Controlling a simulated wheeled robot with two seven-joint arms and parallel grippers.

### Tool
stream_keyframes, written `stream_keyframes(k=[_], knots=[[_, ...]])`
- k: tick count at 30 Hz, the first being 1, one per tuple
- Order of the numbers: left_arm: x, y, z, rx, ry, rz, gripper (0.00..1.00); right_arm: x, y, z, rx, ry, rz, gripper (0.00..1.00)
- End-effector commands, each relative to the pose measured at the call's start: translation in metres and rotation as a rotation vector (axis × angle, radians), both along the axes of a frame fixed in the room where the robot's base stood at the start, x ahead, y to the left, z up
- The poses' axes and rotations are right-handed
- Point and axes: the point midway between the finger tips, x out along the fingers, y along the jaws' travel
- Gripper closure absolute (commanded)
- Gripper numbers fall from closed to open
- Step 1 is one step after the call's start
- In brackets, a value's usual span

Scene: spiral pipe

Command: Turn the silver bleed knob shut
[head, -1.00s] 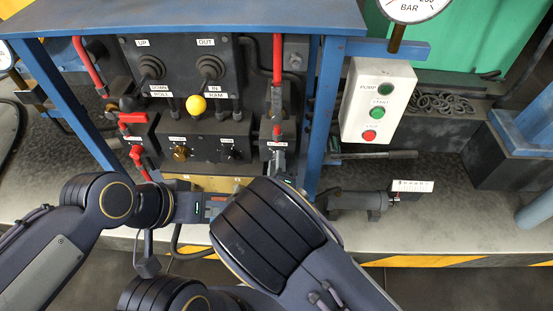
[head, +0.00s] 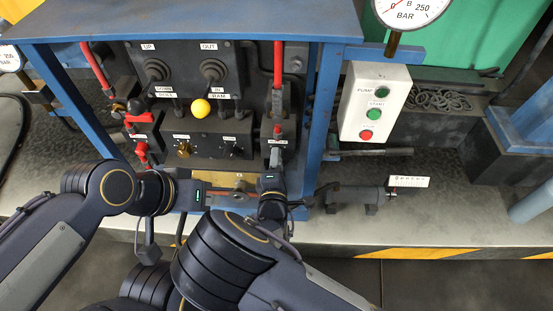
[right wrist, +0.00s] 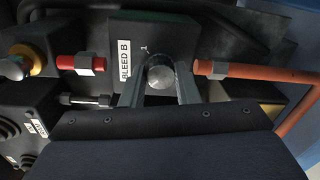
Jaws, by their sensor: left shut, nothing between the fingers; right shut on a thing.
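The silver bleed knob (right wrist: 160,74) is on a dark block labelled BLEED B (right wrist: 126,58) in the right wrist view. My right gripper (head: 276,158) is shut on the knob, with one finger on each side of it. In the head view the gripper reaches the block at the right of the panel, and the knob is too small or covered to make out. My left gripper (head: 228,194) is shut and empty, low in front of the panel, to the left of my right wrist.
A red-orange pipe (right wrist: 260,74) runs beside the block in the right wrist view. A blue frame post (head: 322,115) is right of the block, and a white pump button box (head: 378,101) is further right.

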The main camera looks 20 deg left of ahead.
Motion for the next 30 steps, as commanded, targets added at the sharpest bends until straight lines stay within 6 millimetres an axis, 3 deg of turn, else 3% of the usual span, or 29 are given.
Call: stream_keyframes(k=[16,17,21,30], knots=[[0.0,0.0,0.0007,0.0,0.0,0.0,1.0,-0.0004,-0.0014,-0.0021,-0.025,0.0,-0.002,0.95],[0.0,0.0,0.0007,0.0,0.0,0.0,1.0,-0.0004,-0.0014,-0.0021,-0.025,0.0,-0.002,0.68],[0.0,0.0,0.0008,0.0,0.0,0.0,1.0,-0.0003,-0.001,-0.0015,-0.023,-0.001,-0.002,0.5],[0.0,0.0,0.0007,0.0,0.0,0.0,1.0,0.0003,-0.0006,-0.0005,-0.021,-0.003,-0.001,0.5]])
